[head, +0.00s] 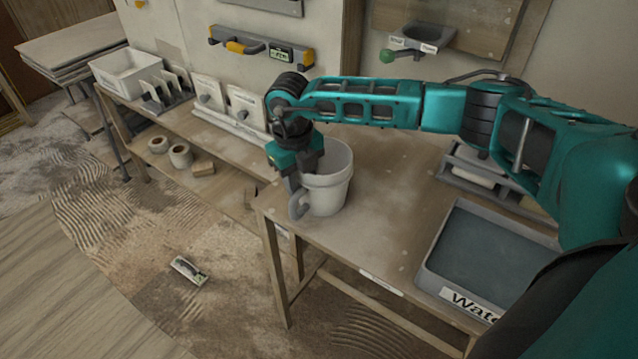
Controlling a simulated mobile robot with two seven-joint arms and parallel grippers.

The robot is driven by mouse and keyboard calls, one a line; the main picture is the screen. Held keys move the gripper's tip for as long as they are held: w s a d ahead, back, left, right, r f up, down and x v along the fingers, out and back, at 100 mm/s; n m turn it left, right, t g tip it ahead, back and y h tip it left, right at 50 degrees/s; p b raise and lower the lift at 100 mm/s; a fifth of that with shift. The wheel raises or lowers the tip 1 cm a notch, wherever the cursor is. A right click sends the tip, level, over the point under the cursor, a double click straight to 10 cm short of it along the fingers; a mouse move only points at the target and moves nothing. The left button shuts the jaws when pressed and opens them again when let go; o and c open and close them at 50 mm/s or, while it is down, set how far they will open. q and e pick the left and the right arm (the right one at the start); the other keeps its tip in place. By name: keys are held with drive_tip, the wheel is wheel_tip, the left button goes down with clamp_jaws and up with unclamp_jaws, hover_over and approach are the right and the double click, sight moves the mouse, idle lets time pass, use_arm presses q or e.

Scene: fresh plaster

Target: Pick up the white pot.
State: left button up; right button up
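The white pot (330,190) stands upright on the wooden workbench (378,228), near its front left corner. It is a round pail with a thick rim and an open top. My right arm comes in from the right, and my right gripper (297,200) points down at the pot's left side. A grey finger shows outside the pot's wall. The other finger is hidden, so I cannot tell whether the gripper touches or grips the wall. My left gripper is not in view.
A grey water tray (437,277) sits at the bench's right. A grey rack (485,178) stands behind it. A lower bench at the left holds a white bin (127,75) and panels (240,106). Tape rolls (180,156) lie on its shelf. A small labelled item (188,270) lies on the floor.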

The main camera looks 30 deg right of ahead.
clamp_jaws()
drive_tip(key=shift+r, duration=0.2)
idle(0.4)
